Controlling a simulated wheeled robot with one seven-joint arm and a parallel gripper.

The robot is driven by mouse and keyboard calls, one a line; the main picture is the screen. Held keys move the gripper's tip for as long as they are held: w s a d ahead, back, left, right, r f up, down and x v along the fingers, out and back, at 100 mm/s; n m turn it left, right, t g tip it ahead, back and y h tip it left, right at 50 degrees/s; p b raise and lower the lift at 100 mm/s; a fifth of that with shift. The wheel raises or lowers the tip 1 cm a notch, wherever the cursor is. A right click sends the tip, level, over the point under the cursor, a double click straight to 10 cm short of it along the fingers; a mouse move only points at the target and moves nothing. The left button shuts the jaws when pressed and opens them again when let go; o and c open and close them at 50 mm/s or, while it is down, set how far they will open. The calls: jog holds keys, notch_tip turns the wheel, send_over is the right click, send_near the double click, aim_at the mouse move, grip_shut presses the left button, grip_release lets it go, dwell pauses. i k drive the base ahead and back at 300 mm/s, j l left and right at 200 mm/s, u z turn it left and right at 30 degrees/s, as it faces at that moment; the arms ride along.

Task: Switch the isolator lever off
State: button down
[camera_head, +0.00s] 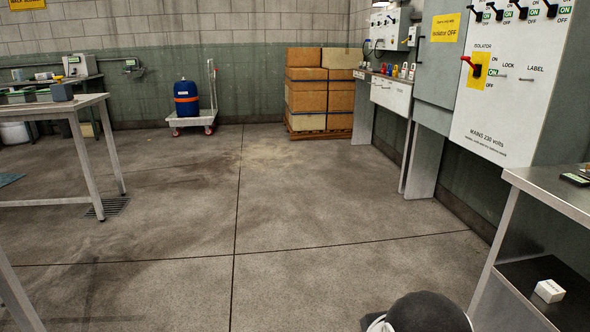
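The isolator lever (468,62) has a red handle and a dark hub. It sits on a yellow plate (479,82) on a white panel (512,112) marked "ISOLATOR" and "MAINS 230 volts", at the upper right. The handle sticks out to the upper left of the hub. "ON" is printed above and "OFF" below at the plate's right, and a small green window (493,72) reads ON. My gripper is not in view. A dark rounded part at the bottom edge looks like part of my arm.
Several small black switches line the panel's top. A table (50,108) stands at the left. The middle floor is clear.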

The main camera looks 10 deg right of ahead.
aim_at(467, 58)
jog(key=i+z, duration=0.1)
jog(key=i, duration=0.7)
jog(key=i+j, duration=0.1)
jog(key=i, duration=0.65)
jog(key=i+j+z, duration=0.15)
jog(key=i, duration=0.65)
jog(key=i+z, duration=0.4)
jog(key=i, duration=0.15)
jog(key=i+j+z, duration=0.1)
jog(key=i+z, duration=0.35)
jog(key=i+j+z, duration=0.4)
jog(key=i, duration=0.15)
jog(key=i+j+z, duration=0.45)
jog(key=l, duration=0.1)
